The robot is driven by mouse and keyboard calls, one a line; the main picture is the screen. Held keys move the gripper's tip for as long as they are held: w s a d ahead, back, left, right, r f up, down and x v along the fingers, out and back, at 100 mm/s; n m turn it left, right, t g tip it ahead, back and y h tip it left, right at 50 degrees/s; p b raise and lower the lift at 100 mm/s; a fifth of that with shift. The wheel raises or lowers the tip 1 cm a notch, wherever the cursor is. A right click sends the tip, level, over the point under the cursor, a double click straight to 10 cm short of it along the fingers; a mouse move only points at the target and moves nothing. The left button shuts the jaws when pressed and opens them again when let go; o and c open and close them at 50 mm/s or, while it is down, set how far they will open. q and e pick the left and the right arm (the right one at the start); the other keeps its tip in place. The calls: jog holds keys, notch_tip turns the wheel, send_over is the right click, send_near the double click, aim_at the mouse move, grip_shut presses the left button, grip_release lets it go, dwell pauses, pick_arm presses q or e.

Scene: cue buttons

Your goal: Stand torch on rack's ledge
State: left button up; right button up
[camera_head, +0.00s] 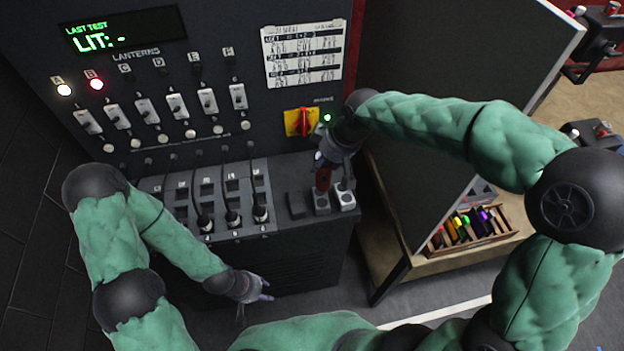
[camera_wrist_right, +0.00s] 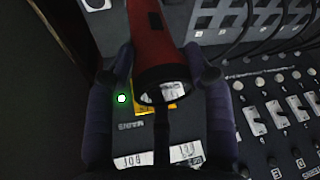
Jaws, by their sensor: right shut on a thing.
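My right gripper (camera_head: 324,160) is shut on a red torch (camera_head: 323,180), just above the ledge (camera_head: 320,232) on the rack's front.
Cabled plugs (camera_head: 232,217) stand to the left. A yellow-red switch (camera_head: 301,122) is behind. A dark board (camera_head: 440,110) stands close on the right, above a tray of coloured items (camera_head: 470,228).

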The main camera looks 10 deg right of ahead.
jog(key=shift+s+d+r+n+y+p, duration=0.4)
jog(key=shift+d+n+p, duration=0.4)
jog(key=shift+p, duration=2.45)
jog(key=shift+s+d+f+g+p, duration=0.15)
jog(key=shift+s+g+p, duration=0.15)
jog(key=shift+p, duration=0.4)
jog(key=w+d+f+p, duration=0.3)
jog(key=w+d+f, duration=0.1)
jog(key=w+f, duration=0.9)
jog(key=shift+w+p, duration=0.2)
jog(key=shift+p, duration=0.1)
jog(key=shift+f, duration=0.15)
jog(key=o, duration=1.4)
jog(key=shift+c, duration=0.2)
